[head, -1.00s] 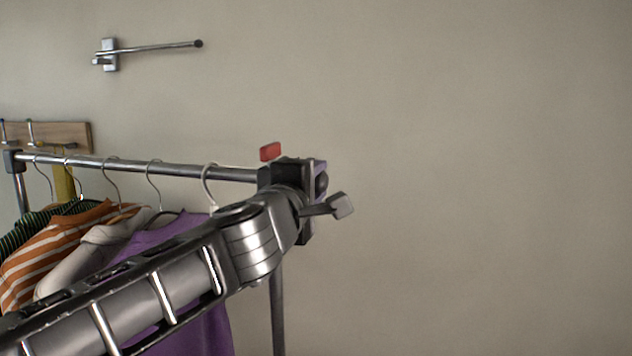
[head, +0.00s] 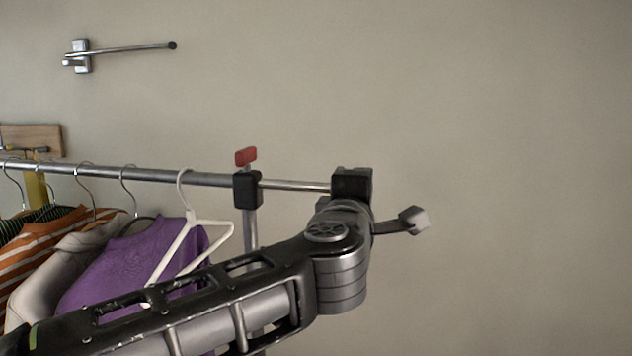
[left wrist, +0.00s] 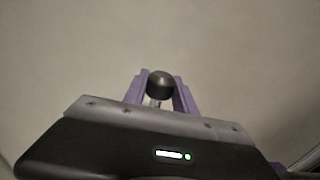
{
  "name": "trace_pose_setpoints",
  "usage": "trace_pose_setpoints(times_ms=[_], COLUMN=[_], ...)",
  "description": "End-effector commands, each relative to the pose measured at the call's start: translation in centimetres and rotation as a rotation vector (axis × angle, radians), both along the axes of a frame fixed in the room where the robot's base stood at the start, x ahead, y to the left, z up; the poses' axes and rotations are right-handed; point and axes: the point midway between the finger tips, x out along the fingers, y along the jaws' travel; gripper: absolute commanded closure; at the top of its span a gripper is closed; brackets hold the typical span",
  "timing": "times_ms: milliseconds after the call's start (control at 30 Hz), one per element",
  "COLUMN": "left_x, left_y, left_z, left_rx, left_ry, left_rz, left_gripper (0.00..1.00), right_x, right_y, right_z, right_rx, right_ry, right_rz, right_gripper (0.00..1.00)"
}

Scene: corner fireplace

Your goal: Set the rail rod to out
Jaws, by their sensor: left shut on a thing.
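The rail rod (head: 295,185) is a thin silver rod that sticks out to the right from the black end fitting (head: 247,190) of the clothes rail (head: 145,175). My left gripper (head: 352,184) is at the rod's right end, and its body hides that end in the head view. In the left wrist view the rod's dark round knob (left wrist: 160,84) sits between the purple fingers of my left gripper (left wrist: 161,92), which are shut on it. A red lever (head: 246,156) stands above the end fitting. My right gripper is not in view.
Clothes on hangers, including a purple top (head: 135,262) and an empty white hanger (head: 190,232), hang from the rail at left. A wall-mounted arm (head: 125,50) and a wooden hook board (head: 32,140) are on the wall. The space to the right is clear.

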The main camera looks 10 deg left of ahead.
Motion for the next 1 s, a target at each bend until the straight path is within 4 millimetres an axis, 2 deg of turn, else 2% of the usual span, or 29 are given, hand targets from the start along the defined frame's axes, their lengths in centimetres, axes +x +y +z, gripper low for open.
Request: trace_pose_setpoints(times_ms=[33,200,400,500,700,1000], left_x=[-0.1,-0.5,-0.9,-1.0,-1.1,-1.1], left_y=[-2.3,-7.8,-13.0,-14.7,-16.2,-16.4], left_z=[0.0,0.1,0.0,0.0,-0.2,-0.2], left_rx=[0.002,0.003,0.002,0.001,0.001,0.0], left_ry=[0.007,0.008,0.007,0.006,0.004,0.004], left_rz=[-0.013,-0.012,-0.01,-0.009,-0.006,-0.007], left_gripper=[1.0,1.0,1.0,1.0,1.0,1.0], right_x=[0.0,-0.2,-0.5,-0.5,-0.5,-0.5], right_y=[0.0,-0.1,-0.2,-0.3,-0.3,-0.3], right_z=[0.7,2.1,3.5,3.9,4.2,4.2], right_rx=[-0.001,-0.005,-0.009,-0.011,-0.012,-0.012], right_ry=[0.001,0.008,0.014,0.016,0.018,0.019], right_rz=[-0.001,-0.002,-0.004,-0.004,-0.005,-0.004], right_gripper=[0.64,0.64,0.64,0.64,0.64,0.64])
